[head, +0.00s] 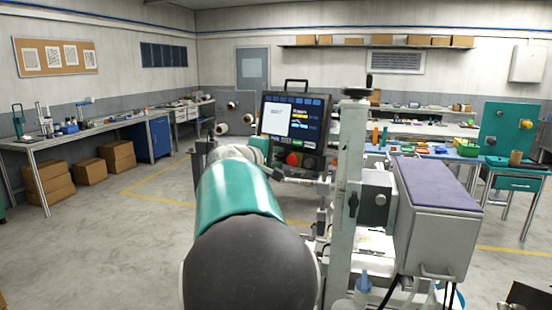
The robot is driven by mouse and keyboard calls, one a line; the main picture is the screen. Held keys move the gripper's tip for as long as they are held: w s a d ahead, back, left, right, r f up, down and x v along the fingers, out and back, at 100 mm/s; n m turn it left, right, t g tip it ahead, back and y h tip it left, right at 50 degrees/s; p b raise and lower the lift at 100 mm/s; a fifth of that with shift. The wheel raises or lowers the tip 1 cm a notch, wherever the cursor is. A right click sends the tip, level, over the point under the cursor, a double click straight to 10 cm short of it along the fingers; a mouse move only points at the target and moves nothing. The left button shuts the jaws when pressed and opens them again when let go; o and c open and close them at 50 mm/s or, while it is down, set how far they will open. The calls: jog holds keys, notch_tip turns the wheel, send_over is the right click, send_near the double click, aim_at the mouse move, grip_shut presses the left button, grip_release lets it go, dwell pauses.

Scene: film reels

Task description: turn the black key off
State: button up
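A dark control panel (269,117) with a lit screen and a handle on top stands ahead of me, in the middle of the view. A round red button (293,159) sits on its lower part. A small dark knob-like part (309,162) shows to the right of the button; it may be the black key, but it is too small to tell or to read its position. My arm reaches forward from the bottom middle and covers the panel's lower left. My gripper is not clearly made out around the arm's far end, and its fingers cannot be told apart.
A machine with a pale upright post (345,200) and a grey box with a purple top (440,185) stands close on the right of my arm. A workbench (85,134) with cardboard boxes below is at left. The floor (110,240) at left is clear.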

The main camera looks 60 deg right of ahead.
jog(key=shift+c, duration=0.2)
grip_shut()
jog(key=shift+n, duration=0.4)
jog(key=n, duration=0.2)
jog(key=shift+w+n, duration=0.1)
jog(key=shift+n, duration=0.3)
jog(key=n, duration=0.3)
jog(key=shift+r+n, duration=0.1)
jog(key=shift+n, duration=0.2)
jog(key=n, duration=0.5)
jog(key=shift+y, duration=0.3)
jog(key=n, duration=0.5)
jog(key=shift+w+g, duration=0.15)
jog(key=shift+g, duration=0.15)
jog(key=shift+n, duration=0.3)
